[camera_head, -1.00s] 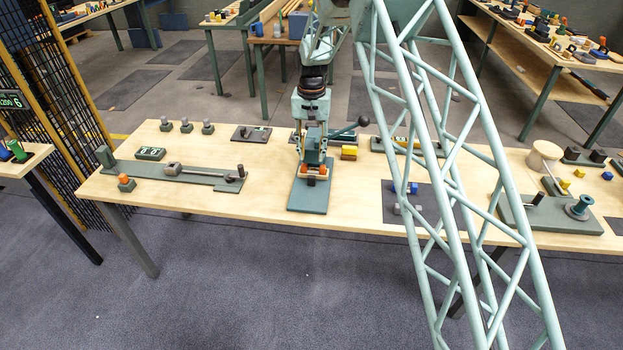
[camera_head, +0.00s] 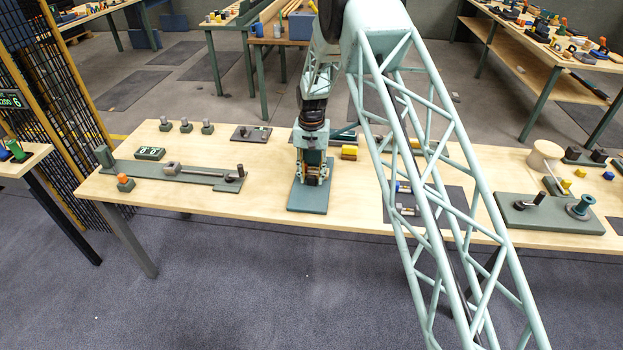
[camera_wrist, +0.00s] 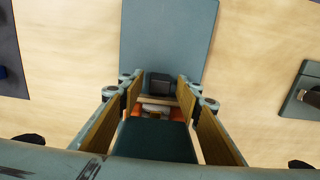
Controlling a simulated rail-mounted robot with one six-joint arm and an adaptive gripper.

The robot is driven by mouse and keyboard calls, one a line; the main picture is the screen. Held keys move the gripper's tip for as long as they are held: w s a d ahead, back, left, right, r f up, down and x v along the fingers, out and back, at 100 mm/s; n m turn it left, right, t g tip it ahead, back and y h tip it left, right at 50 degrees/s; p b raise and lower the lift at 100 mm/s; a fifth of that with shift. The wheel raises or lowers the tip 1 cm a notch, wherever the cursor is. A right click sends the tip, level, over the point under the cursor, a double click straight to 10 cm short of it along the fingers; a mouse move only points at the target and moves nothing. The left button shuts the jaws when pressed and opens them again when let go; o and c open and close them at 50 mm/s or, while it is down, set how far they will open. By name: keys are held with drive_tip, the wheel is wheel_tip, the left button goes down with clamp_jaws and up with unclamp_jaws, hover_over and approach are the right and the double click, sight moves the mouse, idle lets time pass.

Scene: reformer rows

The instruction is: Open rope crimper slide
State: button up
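The rope crimper stands on a green base plate (camera_head: 307,198) at mid-table. My gripper (camera_head: 313,176) is lowered over it and hides most of it in the head view. In the wrist view the two tan-padded fingers of my gripper (camera_wrist: 160,105) are spread apart. A dark green block (camera_wrist: 155,140) of the crimper shows between them; I cannot tell whether the pads touch it. Beyond it are orange parts, a light bar and a black block (camera_wrist: 160,86). The base plate (camera_wrist: 168,40) extends past the fingertips.
A long green fixture (camera_head: 190,174) with a grey block lies to the left. A yellow block (camera_head: 349,152) and a dark mat (camera_head: 455,205) are to the right. A plate with a spool-like post (camera_head: 545,215) stands farther right. My lattice arm crosses the table's right half.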

drive_tip(key=shift+f, duration=0.35)
drive_tip(key=shift+c, duration=0.3)
